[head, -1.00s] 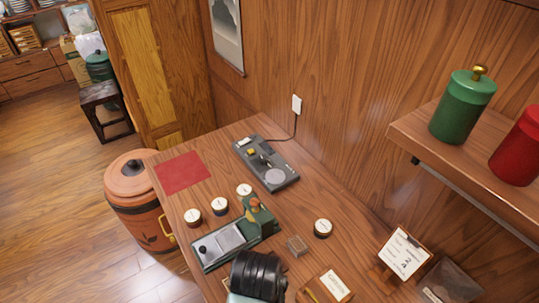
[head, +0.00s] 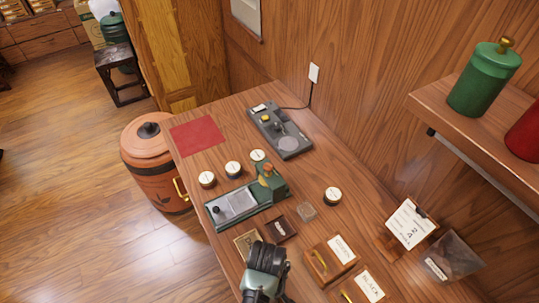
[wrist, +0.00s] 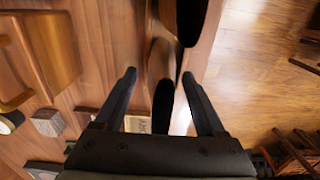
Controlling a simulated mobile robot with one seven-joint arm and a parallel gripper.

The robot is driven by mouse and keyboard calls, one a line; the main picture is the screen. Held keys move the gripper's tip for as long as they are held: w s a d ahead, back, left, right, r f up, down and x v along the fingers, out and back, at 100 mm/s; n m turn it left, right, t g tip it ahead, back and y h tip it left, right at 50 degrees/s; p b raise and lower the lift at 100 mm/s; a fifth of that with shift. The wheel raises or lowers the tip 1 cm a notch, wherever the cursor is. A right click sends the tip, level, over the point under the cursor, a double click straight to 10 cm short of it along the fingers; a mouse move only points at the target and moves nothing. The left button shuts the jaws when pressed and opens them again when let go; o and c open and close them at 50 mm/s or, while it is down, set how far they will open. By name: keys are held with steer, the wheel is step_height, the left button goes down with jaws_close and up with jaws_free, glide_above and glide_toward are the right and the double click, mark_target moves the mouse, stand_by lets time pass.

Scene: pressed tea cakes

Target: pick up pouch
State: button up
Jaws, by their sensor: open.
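A dark, see-through pouch with a pale label (head: 452,257) lies at the right of the counter in the head view, below the shelf; I take it for the pouch. My gripper (head: 265,260) is over the near part of the counter, well left of that pouch. In the wrist view my gripper (wrist: 159,74) is open, its two fingers apart. Brown things with dark rounded ends (wrist: 163,100) show between and beyond the fingers near the counter edge. I cannot tell what they are, or whether one is a pouch.
Wooden boxes with labels (head: 329,262) and a card on a stand (head: 409,224) lie between my gripper and the dark pouch. A green press device (head: 245,198), several small round tins, a scale (head: 281,132) and a red mat (head: 197,134) are farther back. A shelf (head: 480,138) overhangs the right.

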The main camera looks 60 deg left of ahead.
steer(key=shift+f, duration=0.15)
jaws_close()
stand_by(0.4)
